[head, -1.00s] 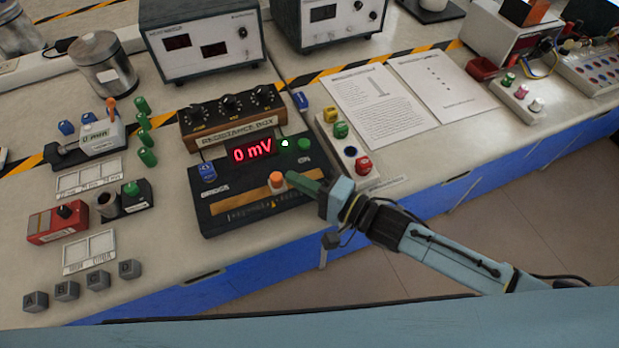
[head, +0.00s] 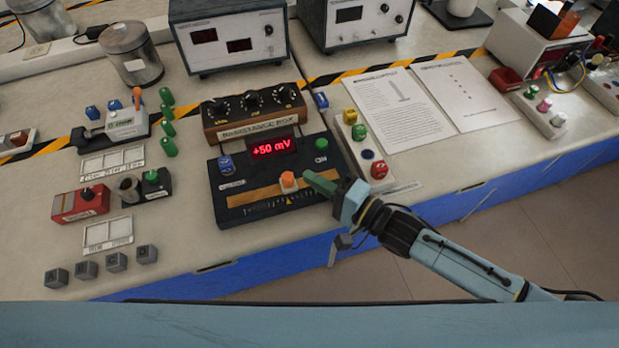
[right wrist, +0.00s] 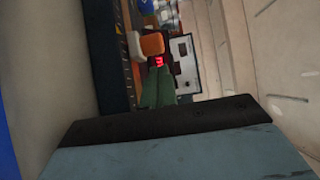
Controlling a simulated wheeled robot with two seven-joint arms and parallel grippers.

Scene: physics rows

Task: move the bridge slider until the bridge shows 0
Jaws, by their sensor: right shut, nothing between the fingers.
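The black bridge board (head: 245,213) lies on the bench, and its red display (head: 273,147) reads +50 mV. Its orange-topped slider (head: 288,180) stands upright on the copper-coloured strip, a little right of the middle. It also shows in the right wrist view (right wrist: 152,44). My right gripper (head: 308,176) is shut and empty, its green fingertips just right of the slider at about knob height. A narrow gap seems to show between them; contact is hard to tell. The fingertips also show in the right wrist view (right wrist: 158,92). My left gripper is not in view.
A resistance box (head: 253,115) stands behind the board. A blue terminal (head: 225,164) and a green button (head: 321,145) flank the display. A panel with coloured knobs (head: 360,150) stands close on the right. The bench's front edge is just below the board.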

